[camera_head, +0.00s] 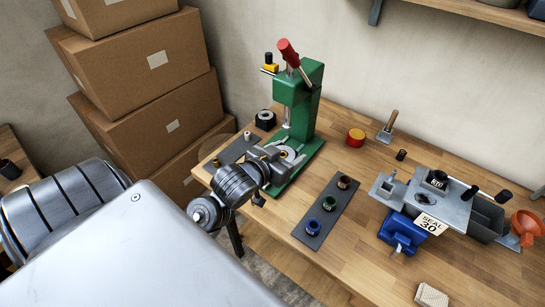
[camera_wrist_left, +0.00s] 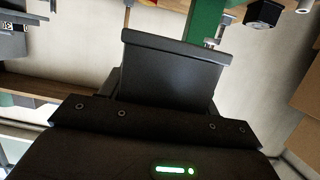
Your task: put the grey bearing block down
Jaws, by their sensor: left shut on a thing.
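My left gripper (camera_head: 268,162) reaches in from the left over the table's left end and is shut at the foot of the green press (camera_head: 300,110). A grey piece with a round opening, which looks like the grey bearing block (camera_head: 288,153), is at its fingertips, low in front of the press column. I cannot tell whether the block touches the press base. In the left wrist view the dark gripper body (camera_wrist_left: 175,75) fills the middle and hides what it holds. My right gripper is not in view.
A dark mat (camera_head: 325,213) with blue, green and brown rings lies right of the press. A grey fixture (camera_head: 445,205) marked SEAL 30, a blue clamp (camera_head: 402,233) and an orange funnel (camera_head: 525,224) stand farther right. Stacked boxes (camera_head: 150,75) stand left. Bare wood (camera_head: 330,150) shows right of the press.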

